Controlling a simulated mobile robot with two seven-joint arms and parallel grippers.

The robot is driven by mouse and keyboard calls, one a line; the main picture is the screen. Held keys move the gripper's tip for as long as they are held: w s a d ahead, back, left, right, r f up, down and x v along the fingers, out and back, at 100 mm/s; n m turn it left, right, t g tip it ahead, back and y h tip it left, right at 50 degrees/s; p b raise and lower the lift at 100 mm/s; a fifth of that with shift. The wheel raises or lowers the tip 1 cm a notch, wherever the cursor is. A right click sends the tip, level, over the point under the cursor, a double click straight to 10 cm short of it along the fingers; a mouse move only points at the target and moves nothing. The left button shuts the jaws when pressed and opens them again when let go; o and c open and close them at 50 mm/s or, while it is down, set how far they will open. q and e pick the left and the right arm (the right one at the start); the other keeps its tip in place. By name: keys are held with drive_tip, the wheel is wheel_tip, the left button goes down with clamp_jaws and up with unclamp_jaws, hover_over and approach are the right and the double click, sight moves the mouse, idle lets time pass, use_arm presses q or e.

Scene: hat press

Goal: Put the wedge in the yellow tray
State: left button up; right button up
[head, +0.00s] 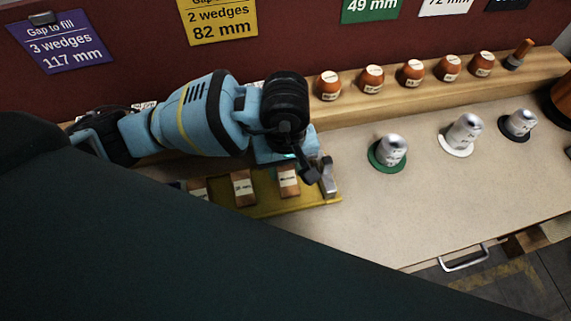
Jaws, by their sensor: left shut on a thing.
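The yellow tray (262,211) lies on the bench below my left arm, its left part hidden by a dark shape in the foreground. My left gripper (317,177) is low over the tray's right end, beside the rightmost wedge. It is shut on a wedge, but the hand largely hides its grip, so I cannot tell whether that wedge touches the tray. My right gripper is not in view.
A wooden shelf (395,95) at the back bears several brown labelled weights. Silver-topped pieces stand on green (390,153), white (462,135) and black (518,125) bases.

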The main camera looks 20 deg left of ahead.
sight(285, 167)
use_arm(q)
drive_tip(key=o, duration=1)
wheel_tip(285, 167, up, 12)
drive_tip(key=shift+r+p, duration=0.15)
drive_tip(key=shift+p, duration=0.25)
